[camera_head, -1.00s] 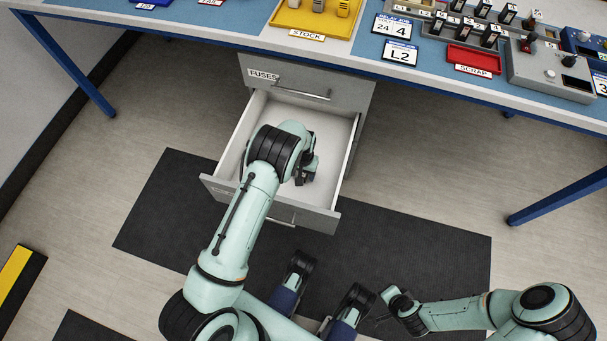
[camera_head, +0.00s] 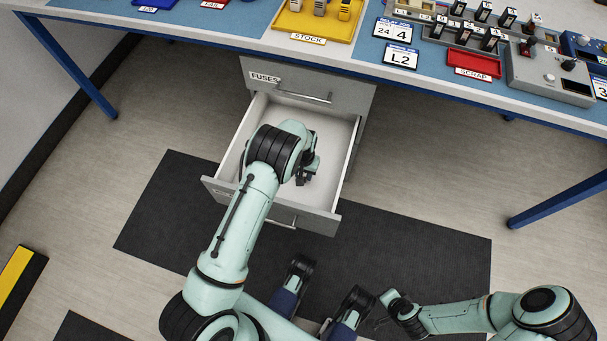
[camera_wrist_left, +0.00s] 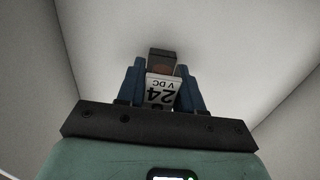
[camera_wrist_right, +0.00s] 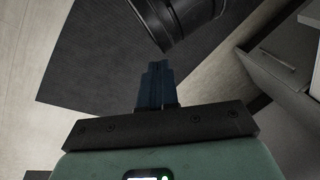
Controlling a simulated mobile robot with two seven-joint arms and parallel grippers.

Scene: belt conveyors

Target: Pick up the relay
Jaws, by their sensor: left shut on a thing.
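The relay (camera_wrist_left: 160,92) is a small block with a white label reading 24 V DC and a dark end. In the left wrist view it sits between the two blue fingers of my left gripper (camera_wrist_left: 160,82), which is shut on it. In the head view my left gripper (camera_head: 304,178) is down inside the open drawer (camera_head: 335,130), and the relay cannot be made out there. Whether it touches the drawer floor is unclear. My right gripper (camera_wrist_right: 155,88) is shut and empty, with its fingers together; in the head view it is low, right of centre.
The drawer sits under a bench below a closed drawer labelled FUSES (camera_head: 290,85). A dark mat (camera_head: 420,245) lies on the floor.

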